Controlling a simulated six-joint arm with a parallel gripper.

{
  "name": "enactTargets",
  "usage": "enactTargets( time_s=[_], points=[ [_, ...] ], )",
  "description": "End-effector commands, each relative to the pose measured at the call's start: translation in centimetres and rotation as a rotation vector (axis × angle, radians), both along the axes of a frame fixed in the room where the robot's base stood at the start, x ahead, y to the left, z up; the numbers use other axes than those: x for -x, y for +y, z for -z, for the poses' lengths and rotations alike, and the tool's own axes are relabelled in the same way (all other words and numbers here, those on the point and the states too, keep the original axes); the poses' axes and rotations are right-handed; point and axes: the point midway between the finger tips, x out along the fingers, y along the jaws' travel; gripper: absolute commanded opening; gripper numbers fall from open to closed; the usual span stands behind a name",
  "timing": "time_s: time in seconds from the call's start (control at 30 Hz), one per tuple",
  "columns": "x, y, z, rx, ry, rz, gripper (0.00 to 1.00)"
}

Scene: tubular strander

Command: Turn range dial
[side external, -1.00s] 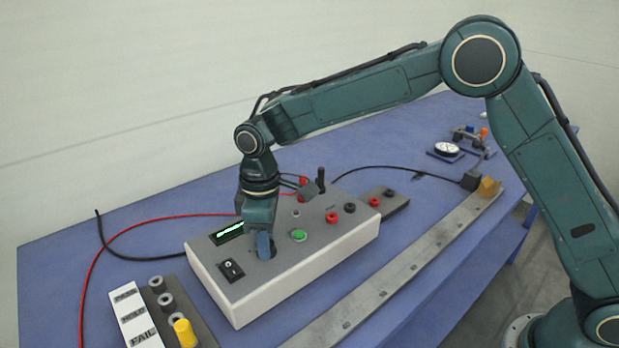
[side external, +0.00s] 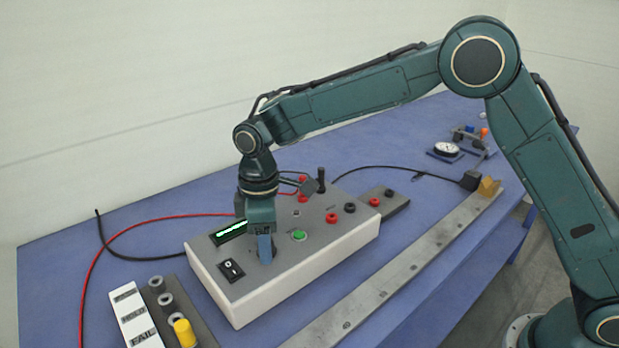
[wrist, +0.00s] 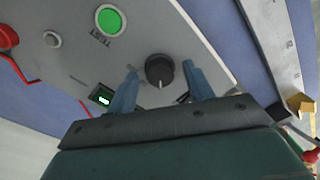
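The range dial (wrist: 159,70) is a round black knob with a light pointer mark, on the grey top of a test box (side external: 340,250). In the wrist view my gripper (wrist: 160,72) has one blue finger on each side of the dial. A narrow gap shows between each fingertip and the knob, so it is open around the dial. In the side view my gripper (side external: 265,248) points down at the box top and hides the dial.
Near the dial are a green button (side external: 299,236), a rocker switch (side external: 231,270) and a lit display (side external: 231,231). Red and black sockets and leads lie toward the back right. A PASS/HOLD/FAIL rack (side external: 138,318) stands front left, a metal rail (side external: 420,262) in front.

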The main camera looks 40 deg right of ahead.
Motion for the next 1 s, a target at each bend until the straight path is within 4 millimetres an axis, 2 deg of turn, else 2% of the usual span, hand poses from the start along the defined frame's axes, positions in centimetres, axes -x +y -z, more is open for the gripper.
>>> enactTargets(
  time_s=[0.27,0.47,0.67,1.0],
  points=[
    [0.0,0.0,-0.2,0.001,0.001,0.002,0.52],
    [-0.1,-0.1,-1.4,0.001,-0.001,0.002,0.52],
    [-0.2,-0.1,-4.0,-0.001,-0.002,0.002,0.52],
    [-0.4,-0.3,-9.8,-0.002,-0.002,0.002,0.52]
  ],
)
